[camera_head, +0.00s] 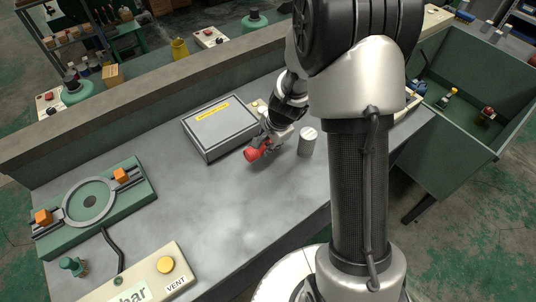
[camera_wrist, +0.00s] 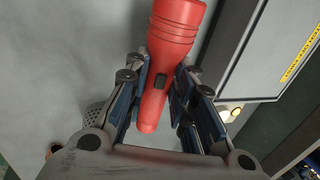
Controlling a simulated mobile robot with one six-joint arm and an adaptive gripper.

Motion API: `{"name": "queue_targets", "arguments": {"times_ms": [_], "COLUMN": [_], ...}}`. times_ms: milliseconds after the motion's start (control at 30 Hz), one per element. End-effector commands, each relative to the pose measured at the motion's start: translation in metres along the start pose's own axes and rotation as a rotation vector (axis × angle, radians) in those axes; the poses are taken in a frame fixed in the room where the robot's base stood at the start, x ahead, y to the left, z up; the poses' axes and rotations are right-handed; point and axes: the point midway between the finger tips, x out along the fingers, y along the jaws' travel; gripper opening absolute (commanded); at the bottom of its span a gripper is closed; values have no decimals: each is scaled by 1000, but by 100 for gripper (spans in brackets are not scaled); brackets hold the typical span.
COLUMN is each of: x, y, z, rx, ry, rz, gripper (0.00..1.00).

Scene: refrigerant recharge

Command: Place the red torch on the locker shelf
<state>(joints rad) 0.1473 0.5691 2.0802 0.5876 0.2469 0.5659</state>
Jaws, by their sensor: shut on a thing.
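The red torch (camera_head: 256,152) is held just over or at the grey bench surface, in front of the grey box. In the wrist view the torch (camera_wrist: 168,45) lies lengthwise between the blue-padded fingers, its wide ribbed head pointing away and a dark button on its body. My gripper (camera_head: 269,143) is shut around the torch's body; its fingers also show in the wrist view (camera_wrist: 164,78). Whether the torch touches the bench cannot be told. I cannot clearly make out a locker shelf in either view.
A grey box (camera_head: 222,126) with a yellow label stands beside the gripper. A pale cylinder (camera_head: 307,141) stands close on its right. A green fixture (camera_head: 129,201) and a VENT panel (camera_head: 146,278) are at left. A green bin (camera_head: 460,143) adjoins at right. The bench middle is clear.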

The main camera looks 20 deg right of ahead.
Motion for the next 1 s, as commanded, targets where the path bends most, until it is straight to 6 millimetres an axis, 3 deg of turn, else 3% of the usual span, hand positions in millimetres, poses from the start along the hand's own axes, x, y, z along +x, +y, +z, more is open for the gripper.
{"name": "queue_targets", "arguments": {"times_ms": [300, 700, 733, 1000], "x": [40, 43, 43, 42], "y": [13, 14, 14, 14], "z": [0, 0, 0, 0], "rx": [-1, 0, 0, -1], "ry": [0, 0, 0, 0], "rz": [1, 0, 1, 1], "gripper": [0, 0, 24, 42]}}
